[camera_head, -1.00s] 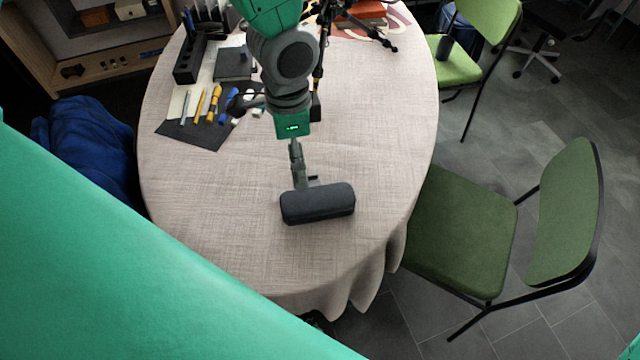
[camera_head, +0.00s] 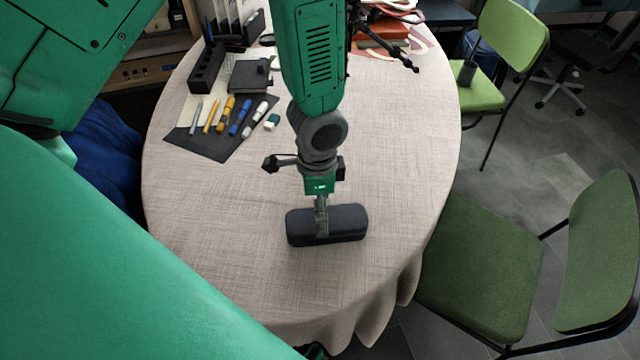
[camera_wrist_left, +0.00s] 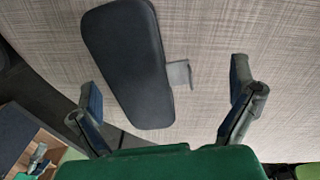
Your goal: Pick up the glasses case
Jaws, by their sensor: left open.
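The glasses case (camera_head: 345,224) is a dark grey, rounded oblong box. It lies on the light cloth of the round table (camera_head: 225,215), towards the near side. My left gripper (camera_head: 321,222) points down at the case, and its finger overlaps the middle of the case in the head view. In the left wrist view the case (camera_wrist_left: 125,65) shows between the two spread fingers of my open left gripper (camera_wrist_left: 165,85), nearer the left finger. A small grey tab sticks out beside the case (camera_wrist_left: 180,75). Contact cannot be told. My right gripper is not in view.
A dark mat with several pens (camera_head: 228,115), a black notebook (camera_head: 250,76) and a black organizer (camera_head: 207,68) lie at the back left. A black tripod (camera_head: 390,40) stands at the back. Green chairs (camera_head: 480,265) stand to the right. Cloth around the case is clear.

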